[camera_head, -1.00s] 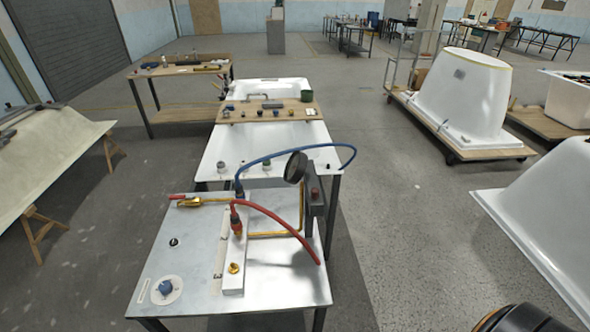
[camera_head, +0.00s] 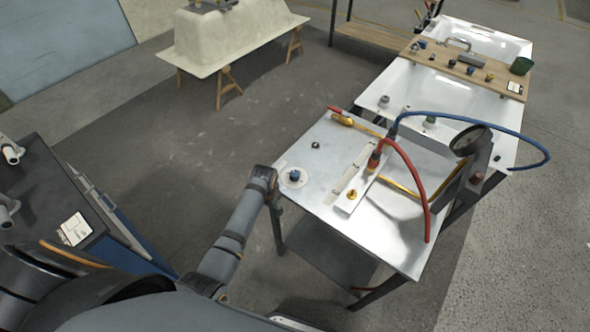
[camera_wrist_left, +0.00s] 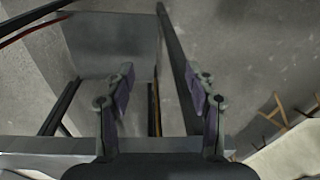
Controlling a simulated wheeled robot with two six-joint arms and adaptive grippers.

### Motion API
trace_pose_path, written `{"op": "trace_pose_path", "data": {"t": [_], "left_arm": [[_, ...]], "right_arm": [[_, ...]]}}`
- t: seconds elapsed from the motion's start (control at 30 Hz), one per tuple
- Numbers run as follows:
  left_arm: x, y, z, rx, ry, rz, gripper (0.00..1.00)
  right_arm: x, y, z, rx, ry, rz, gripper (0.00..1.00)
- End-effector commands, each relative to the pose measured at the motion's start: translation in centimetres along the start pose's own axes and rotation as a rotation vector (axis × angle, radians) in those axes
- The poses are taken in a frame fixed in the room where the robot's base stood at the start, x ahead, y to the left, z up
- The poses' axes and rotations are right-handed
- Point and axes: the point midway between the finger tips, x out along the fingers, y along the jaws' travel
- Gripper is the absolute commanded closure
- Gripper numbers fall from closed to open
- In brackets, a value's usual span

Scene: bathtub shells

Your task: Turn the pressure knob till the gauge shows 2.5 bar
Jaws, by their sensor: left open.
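A blue knob (camera_head: 294,175) sits on a round white plate at the near left corner of the metal bench (camera_head: 325,165). A brass knob (camera_head: 352,194) is on the pale block right of it; I cannot tell by marking which is the pressure knob. The round dark gauge (camera_head: 470,141) stands at the bench's right side; its reading is too small to tell. My left gripper (camera_head: 276,198) is at the bench's left edge, beside the blue knob and apart from it. In the left wrist view its fingers (camera_wrist_left: 162,82) are open with nothing between them. My right gripper is out of view.
A red hose (camera_head: 415,178) and a blue hose (camera_head: 470,118) arch over the bench. A white bathtub (camera_head: 455,95) with a wooden board stands behind. A dark cabinet (camera_head: 60,190) is at the left. The bench's lower shelf (camera_head: 335,258) shows below; floor left of the bench is clear.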

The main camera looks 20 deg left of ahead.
Motion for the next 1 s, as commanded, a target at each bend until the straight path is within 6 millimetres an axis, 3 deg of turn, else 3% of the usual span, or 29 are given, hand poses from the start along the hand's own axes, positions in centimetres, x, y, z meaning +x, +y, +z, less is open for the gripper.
{"op": "trace_pose_path", "data": {"t": [0.03, 0.2, 0.27, 0.6, 0.8, 1.0], "left_arm": [[-2.6, -0.2, -1.4, 0.008, 0.008, 0.001, 0.44], [-9.7, -0.5, -3.9, 0.041, 0.006, 0.009, 0.44], [-10.1, -0.2, -5.3, 0.065, -0.01, 0.021, 0.44], [-16.8, 1.2, -12.6, 0.22, -0.073, 0.069, 0.44], [-18.5, 1.5, -13.7, 0.259, -0.093, 0.08, 0.44], [-17.0, 1.6, -13.5, 0.259, -0.095, 0.08, 0.44]], "right_arm": [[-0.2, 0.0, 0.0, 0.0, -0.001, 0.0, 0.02], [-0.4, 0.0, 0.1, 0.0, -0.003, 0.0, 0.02], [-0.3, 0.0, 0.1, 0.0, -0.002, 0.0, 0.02], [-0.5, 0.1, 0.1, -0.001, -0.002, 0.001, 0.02], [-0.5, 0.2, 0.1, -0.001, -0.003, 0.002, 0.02], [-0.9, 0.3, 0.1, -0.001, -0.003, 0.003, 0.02]]}}
